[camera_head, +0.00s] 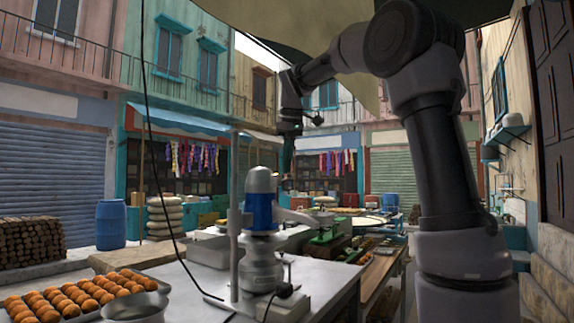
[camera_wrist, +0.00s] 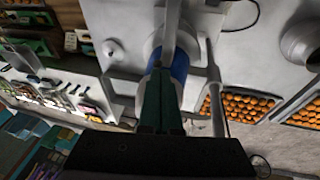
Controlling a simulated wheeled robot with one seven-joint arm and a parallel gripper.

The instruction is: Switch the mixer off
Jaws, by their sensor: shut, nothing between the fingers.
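The mixer (camera_head: 262,212) stands on the white table, with a blue and grey motor on top, a metal stand beside it and a grey body below. Its blue motor part also shows in the wrist view (camera_wrist: 180,66), partly hidden behind my fingers. A small pale box with a dark knob-like part (camera_head: 284,291) sits at the mixer's foot; I cannot tell whether it is the switch. My gripper (camera_head: 285,170) points down just right of the motor's top in the head view. In the wrist view its dark green fingers (camera_wrist: 160,78) are together and empty. Contact with the mixer cannot be told.
Trays of orange-brown balls (camera_head: 75,297) and a metal bowl (camera_head: 135,307) are at the table's left. A vertical pole (camera_head: 234,230) stands close beside the mixer, and a black cable hangs at the left. A side table with goods (camera_head: 380,265) is at right.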

